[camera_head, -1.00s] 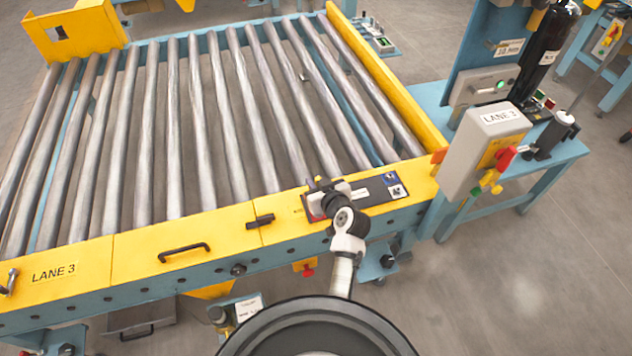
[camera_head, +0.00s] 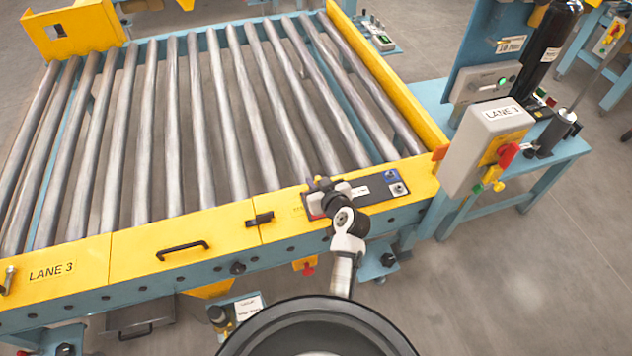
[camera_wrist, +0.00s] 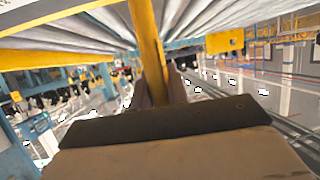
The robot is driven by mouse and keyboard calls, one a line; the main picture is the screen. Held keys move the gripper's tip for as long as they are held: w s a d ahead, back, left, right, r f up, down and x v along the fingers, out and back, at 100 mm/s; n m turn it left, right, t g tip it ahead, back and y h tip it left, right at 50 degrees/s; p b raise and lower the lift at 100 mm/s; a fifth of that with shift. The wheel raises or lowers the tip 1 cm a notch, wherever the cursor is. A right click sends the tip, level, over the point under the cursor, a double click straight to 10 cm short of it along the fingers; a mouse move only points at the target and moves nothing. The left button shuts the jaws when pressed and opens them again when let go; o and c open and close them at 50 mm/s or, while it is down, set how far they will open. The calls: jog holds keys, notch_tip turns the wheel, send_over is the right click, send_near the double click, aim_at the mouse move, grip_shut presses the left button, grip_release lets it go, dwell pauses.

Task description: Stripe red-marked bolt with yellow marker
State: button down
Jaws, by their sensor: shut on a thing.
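My gripper (camera_head: 322,184) is over the front yellow rail of the roller conveyor, at the left end of a dark panel. In the wrist view its two dark fingers (camera_wrist: 158,88) are shut on a long yellow thing that looks like the yellow marker (camera_wrist: 149,45). It runs from between the fingers up to the top edge of the picture. Its tip cannot be made out. The marker does not show clearly in the head view. I cannot make out a red-marked bolt or a compressor in either view.
The roller conveyor's yellow front rail (camera_head: 85,258) carries a LANE 3 label and a black handle (camera_head: 183,250). The dark panel (camera_head: 372,193) lies on the rail's right end. A grey LANE 3 control box (camera_head: 487,135) and blue bench (camera_head: 560,158) stand right. Open floor (camera_head: 500,280) lies at lower right.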

jog(key=shift+f+b, duration=0.45)
jog(key=shift+f, duration=0.05)
dwell(0.3)
jog(key=shift+r, duration=0.1)
notch_tip(320, 180, up, 5)
jog(key=p, duration=0.3)
dwell(0.5)
jog(key=shift+p, duration=0.3)
